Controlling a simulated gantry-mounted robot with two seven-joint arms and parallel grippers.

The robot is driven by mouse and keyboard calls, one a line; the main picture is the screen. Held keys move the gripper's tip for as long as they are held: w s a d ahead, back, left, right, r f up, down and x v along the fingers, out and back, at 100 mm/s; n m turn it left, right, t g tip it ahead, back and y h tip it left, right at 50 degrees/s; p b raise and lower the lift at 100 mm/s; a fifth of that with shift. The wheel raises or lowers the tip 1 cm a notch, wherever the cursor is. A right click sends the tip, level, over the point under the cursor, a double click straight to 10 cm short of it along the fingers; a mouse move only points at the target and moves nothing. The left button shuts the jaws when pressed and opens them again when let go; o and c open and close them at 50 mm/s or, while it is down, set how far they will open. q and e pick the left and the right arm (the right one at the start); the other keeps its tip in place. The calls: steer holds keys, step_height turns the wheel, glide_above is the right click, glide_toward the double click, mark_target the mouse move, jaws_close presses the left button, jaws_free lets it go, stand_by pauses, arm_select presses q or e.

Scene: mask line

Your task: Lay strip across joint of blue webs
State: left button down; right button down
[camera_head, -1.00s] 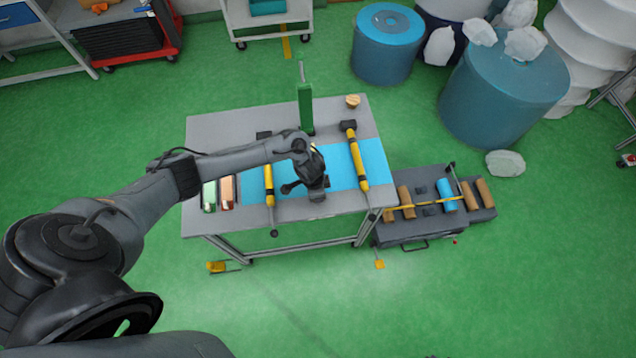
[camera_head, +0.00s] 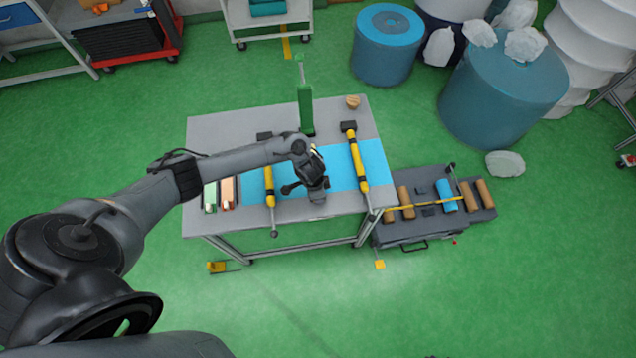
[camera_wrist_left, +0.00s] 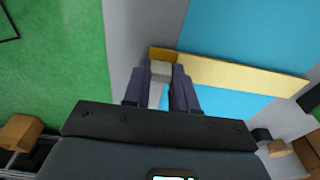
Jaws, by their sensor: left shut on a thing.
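My left gripper (camera_wrist_left: 164,88) is shut on the near end of a pale yellow strip (camera_wrist_left: 235,76) with a light grey block at that end. The strip extends from the fingers over the blue webs (camera_wrist_left: 245,32), with blue on both sides of it. I cannot tell whether it touches them, and the joint is not clear. In the head view my left gripper (camera_head: 314,190) is over the front edge of the blue webs (camera_head: 335,168), between two yellow bars; the arm hides most of the strip. My right gripper is not in view.
Yellow bars lie across the web at left (camera_head: 269,186) and right (camera_head: 358,162). Two small trays (camera_head: 218,194) are at the table's left. A low cart with rolls (camera_head: 425,218) stands at the right.

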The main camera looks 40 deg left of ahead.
arm_select(q)
steer(key=shift+f, duration=0.25)
steer(key=c, duration=0.8)
jaws_free()
